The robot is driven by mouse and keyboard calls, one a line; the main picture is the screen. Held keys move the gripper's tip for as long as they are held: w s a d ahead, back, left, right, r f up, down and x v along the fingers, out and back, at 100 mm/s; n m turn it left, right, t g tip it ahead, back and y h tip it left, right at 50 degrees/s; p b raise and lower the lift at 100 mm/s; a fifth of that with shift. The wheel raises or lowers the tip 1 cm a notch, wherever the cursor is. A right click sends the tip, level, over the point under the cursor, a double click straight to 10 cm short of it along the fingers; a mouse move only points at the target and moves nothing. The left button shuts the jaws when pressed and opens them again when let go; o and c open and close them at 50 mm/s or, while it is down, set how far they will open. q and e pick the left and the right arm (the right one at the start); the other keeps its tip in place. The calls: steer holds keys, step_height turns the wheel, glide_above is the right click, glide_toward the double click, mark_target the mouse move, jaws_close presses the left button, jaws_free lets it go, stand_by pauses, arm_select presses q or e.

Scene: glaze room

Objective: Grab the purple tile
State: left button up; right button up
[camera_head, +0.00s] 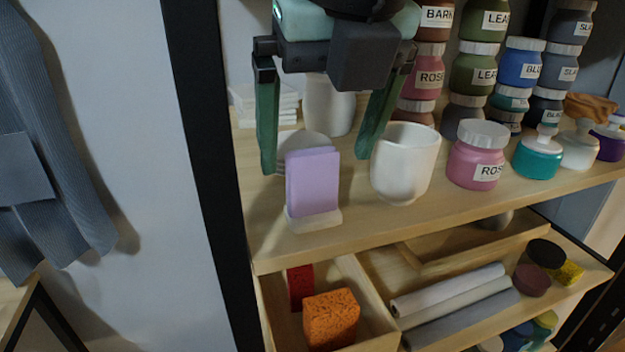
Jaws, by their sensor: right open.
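The purple tile (313,181) stands upright in a small pale holder (313,219) near the front left edge of the wooden shelf. My right gripper (316,168) comes from the top, with its two green fingers pointing down. It is open, and its fingers are spread wider than the tile, one to each side of it in the picture. The tile shows in front of the fingers' gap, and I see no contact. My left gripper is not in view.
A white cup (404,163) stands close right of the tile, by the right finger. A pink jar (477,155) and a teal bottle (538,156) stand further right. White tiles (268,104) lie behind. A black post (205,130) borders the shelf's left. An orange sponge (331,318) sits below.

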mark_target(310, 178)
steer(key=shift+p+x, duration=0.4)
steer(key=shift+x, duration=2.4)
steer(key=shift+a+r, duration=0.1)
steer(key=shift+a, duration=0.05)
steer(key=c, duration=1.5)
